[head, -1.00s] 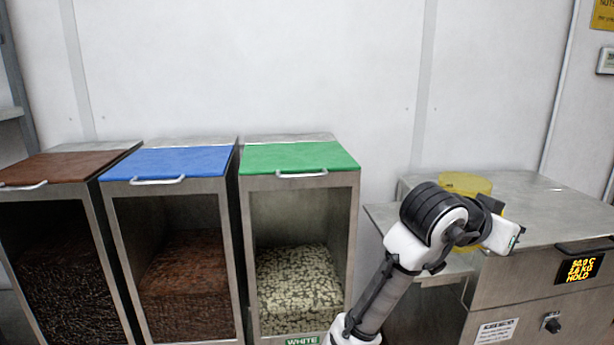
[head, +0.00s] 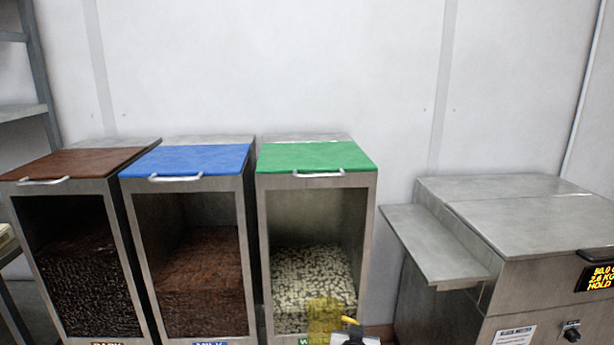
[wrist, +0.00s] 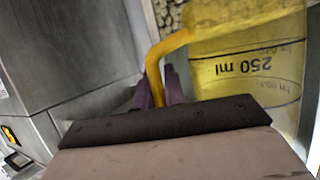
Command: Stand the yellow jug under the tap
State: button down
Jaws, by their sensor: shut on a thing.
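The yellow jug (head: 323,320) is see-through and shows at the bottom edge of the head view, in front of the green-lidded bin. In the wrist view the jug (wrist: 250,70) fills the upper right, with a 250 ml mark that reads upside down there. My gripper (head: 349,332) is at the jug's right side, mostly cut off by the frame. In the wrist view my gripper (wrist: 168,92) is shut on the jug's yellow handle. The jug's base is out of the head view. I make out no tap in either view.
Three steel bins with brown (head: 82,164), blue (head: 185,160) and green (head: 317,158) lids stand along the wall. A steel machine (head: 540,230) with a display and a side shelf (head: 432,245) stands at right. The shelf top is bare. A rack (head: 20,112) is at far left.

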jog(key=s+a+f+n+y, duration=0.1)
jog(key=s+a+f, duration=0.45)
jog(key=f, duration=0.35)
jog(key=s+a+f+n+y, duration=0.1)
jog(key=s+a+f+y, duration=0.1)
jog(key=s+a+f, duration=0.6)
jog(key=w+d+f, duration=0.1)
jog(key=w+f, duration=0.4)
jog(key=f, duration=0.4)
jog(key=shift+w+f+n, duration=0.2)
jog(key=shift+f+n, duration=0.1)
jog(key=shift+f, duration=0.1)
